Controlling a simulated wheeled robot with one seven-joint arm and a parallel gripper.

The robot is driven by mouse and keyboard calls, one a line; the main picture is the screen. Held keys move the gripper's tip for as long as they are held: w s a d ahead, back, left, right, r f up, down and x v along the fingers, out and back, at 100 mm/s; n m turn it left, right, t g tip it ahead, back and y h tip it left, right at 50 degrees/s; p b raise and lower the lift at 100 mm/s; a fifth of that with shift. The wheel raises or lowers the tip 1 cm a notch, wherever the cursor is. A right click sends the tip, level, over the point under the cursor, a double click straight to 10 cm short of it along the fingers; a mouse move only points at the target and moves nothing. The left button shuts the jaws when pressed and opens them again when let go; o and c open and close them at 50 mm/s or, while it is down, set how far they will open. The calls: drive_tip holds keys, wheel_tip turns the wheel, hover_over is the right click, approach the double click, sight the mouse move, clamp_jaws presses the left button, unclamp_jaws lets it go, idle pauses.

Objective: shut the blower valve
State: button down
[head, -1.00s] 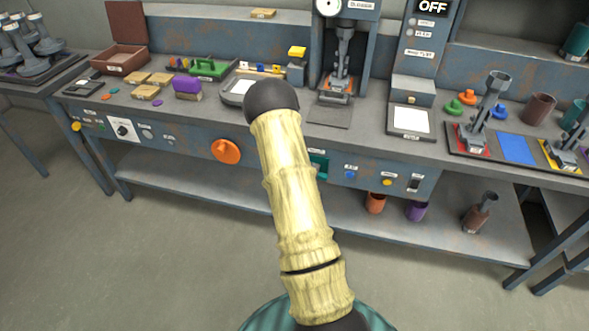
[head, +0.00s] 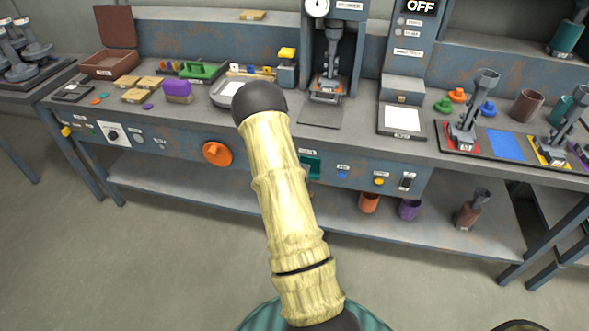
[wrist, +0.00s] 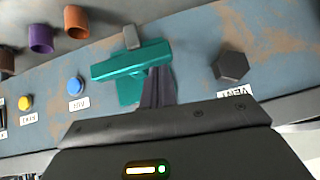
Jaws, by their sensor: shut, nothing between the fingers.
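A teal handle with a wide bar (wrist: 120,62) sits on the blue-grey front panel in the wrist view. It is probably the blower valve, but I cannot read a label for it. Part of the teal fitting (head: 311,167) shows in the head view, just right of my arm. My gripper (wrist: 158,72) is shut and empty, its fingertips at the right part of the teal bar. I cannot tell whether they touch it. In the head view my arm hides the gripper.
A dark hexagonal knob (wrist: 230,66) by a VENT label is to the right in the wrist view. A blue button (wrist: 74,86) and a yellow button (wrist: 25,103) are to the left. An orange knob (head: 217,153) is on the bench front. Cups stand on the lower shelf (head: 200,185).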

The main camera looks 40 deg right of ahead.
drive_tip(key=w+d+r+p+v, duration=0.1)
drive_tip(key=r+p+v, duration=0.1)
drive_tip(key=v, duration=1)
drive_tip(key=shift+w+r, duration=0.2)
drive_tip(key=shift+r, duration=0.05)
drive_tip(key=shift+a, duration=0.15)
drive_tip(key=shift+a, duration=0.1)
drive_tip(key=s+a+r+n+g+y, duration=0.15)
drive_tip(key=s+a+r+n, duration=0.3)
drive_tip(key=a, duration=0.45)
drive_tip(key=s+a+r+n+g+y, duration=0.1)
drive_tip(key=s+a+r+n+y, duration=0.2)
drive_tip(key=s+a, duration=0.5)
drive_tip(key=s+a+r+n+g+y, duration=0.1)
drive_tip(key=s+a+r+n+y, duration=0.15)
drive_tip(key=a, duration=0.85)
drive_tip(key=w+p+v, duration=0.2)
drive_tip(key=p+v, duration=1.2)
drive_tip(key=shift+a+r+n, duration=0.4)
drive_tip(key=shift+a+r, duration=0.1)
